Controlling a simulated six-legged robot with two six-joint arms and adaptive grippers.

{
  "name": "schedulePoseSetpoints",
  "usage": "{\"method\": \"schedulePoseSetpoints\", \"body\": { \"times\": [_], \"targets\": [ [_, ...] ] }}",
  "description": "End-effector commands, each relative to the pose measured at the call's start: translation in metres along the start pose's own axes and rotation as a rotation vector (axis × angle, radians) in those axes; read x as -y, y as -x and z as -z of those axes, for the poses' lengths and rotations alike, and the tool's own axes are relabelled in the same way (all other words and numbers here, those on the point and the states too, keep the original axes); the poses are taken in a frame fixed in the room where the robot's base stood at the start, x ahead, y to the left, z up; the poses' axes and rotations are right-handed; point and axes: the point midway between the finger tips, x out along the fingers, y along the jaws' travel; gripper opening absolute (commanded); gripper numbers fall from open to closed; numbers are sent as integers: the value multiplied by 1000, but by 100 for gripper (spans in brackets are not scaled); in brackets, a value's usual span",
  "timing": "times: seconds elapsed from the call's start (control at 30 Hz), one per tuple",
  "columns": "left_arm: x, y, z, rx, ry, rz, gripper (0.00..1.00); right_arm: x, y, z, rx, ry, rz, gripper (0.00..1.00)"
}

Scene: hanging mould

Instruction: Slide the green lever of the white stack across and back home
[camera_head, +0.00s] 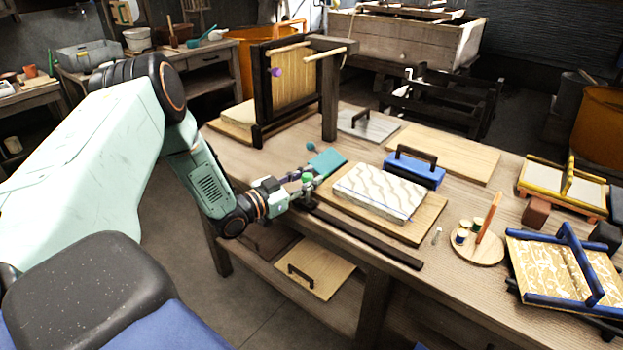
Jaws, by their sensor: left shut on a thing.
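The white stack (378,192) with tan wavy lines lies on a wooden board (428,226) in the middle of the bench. The green knob of the lever (308,177) shows at the stack's near-left side, by the left end of a dark rail. My left gripper (306,184) reaches in from the left and is shut on the green lever. Its fingers hide most of the lever below the knob. My right gripper is out of view.
A teal plate (327,161) lies just behind the gripper. A dark rail (372,241) runs along the bench's front edge. A blue block with a dark handle (414,171) stands behind the stack. A dark upright frame (328,95) stands at the back left. A round tray (478,251) sits right.

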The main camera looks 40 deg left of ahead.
Motion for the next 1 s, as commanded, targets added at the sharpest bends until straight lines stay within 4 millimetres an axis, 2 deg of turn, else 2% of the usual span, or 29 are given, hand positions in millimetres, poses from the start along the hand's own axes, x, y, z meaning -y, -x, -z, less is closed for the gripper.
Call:
{"method": "schedulePoseSetpoints", "body": {
  "times": [0.17, 0.2, 0.43, 0.77, 0.87, 1.0],
  "targets": [
    [3, 2, -4, 9, 3, 8, 0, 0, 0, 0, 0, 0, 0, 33],
    [3, 2, -4, 9, 3, 9, 30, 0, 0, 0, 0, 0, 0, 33],
    [3, 1, -2, 4, 0, 7, 50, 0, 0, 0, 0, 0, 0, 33],
    [3, 1, 0, 1, -1, 6, 51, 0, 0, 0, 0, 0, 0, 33],
    [4, 7, 0, 1, -1, 9, 51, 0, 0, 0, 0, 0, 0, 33],
    [4, 24, 0, 0, 2, 11, 51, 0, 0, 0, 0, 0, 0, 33]
  ]
}}
